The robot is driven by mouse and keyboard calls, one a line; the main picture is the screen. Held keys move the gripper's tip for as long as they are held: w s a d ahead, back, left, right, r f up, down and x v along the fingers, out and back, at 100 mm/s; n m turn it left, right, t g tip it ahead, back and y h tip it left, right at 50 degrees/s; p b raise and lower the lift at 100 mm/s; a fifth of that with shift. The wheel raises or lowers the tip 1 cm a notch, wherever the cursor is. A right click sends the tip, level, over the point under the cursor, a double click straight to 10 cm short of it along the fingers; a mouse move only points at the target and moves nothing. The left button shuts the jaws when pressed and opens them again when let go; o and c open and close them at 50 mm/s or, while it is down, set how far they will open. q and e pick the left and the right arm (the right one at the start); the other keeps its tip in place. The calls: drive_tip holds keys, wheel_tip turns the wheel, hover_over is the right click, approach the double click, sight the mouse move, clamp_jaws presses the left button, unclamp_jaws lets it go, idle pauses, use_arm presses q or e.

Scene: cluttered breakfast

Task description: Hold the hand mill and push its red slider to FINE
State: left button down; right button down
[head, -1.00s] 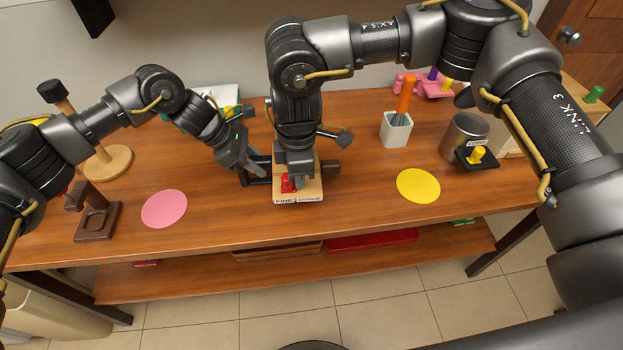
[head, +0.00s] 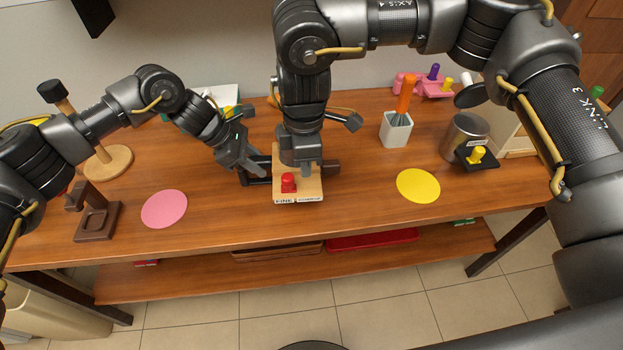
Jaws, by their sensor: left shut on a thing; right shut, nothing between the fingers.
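The hand mill (head: 308,190) is a light wooden block on the table, with FINE on the left and COARSE on the right of its front edge. Its red slider (head: 288,182) stands on the left part, behind the FINE label. My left gripper (head: 262,170) is shut on the mill's dark part at its left side. My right gripper (head: 307,172) is shut and empty, over the right part of the mill, to the right of the slider and apart from it. The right arm hides the back of the mill.
A pink disc (head: 164,209) and a brown stand (head: 97,220) lie to the left. A yellow disc (head: 418,186), a white cup (head: 396,132) with an orange-handled whisk, and a metal canister (head: 465,135) are to the right. The table front by the mill is clear.

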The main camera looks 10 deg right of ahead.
drive_tip(key=shift+r, duration=1.7)
idle(0.6)
drive_tip(key=c, duration=1.8)
unclamp_jaws()
drive_tip(key=shift+w+d+r, duration=0.1)
drive_tip(key=shift+w+r, duration=0.05)
drive_tip(key=shift+r, duration=0.15)
drive_tip(key=o, duration=0.5)
drive_tip(key=w+d+r+m+t+y, duration=0.1)
drive_tip(key=w+d+r+m+y, duration=0.1)
drive_tip(key=r, duration=0.7)
drive_tip(key=shift+w+r+m+y, duration=0.35)
drive_tip(key=shift+w+m, duration=0.45)
drive_tip(key=shift+w, duration=0.35)
drive_tip(key=w+d+r+m+t+y, duration=0.1)
drive_tip(key=w+d+r+m, duration=0.1)
drive_tip(key=w+r, duration=0.25)
drive_tip(key=shift+s+a+f, duration=0.1)
drive_tip(key=shift+s+f, duration=0.05)
drive_tip(key=shift+f, duration=2.2)
drive_tip(key=shift+s+a+f, duration=0.1)
drive_tip(key=shift+s+f, duration=0.05)
drive_tip(key=shift+f, duration=2.15)
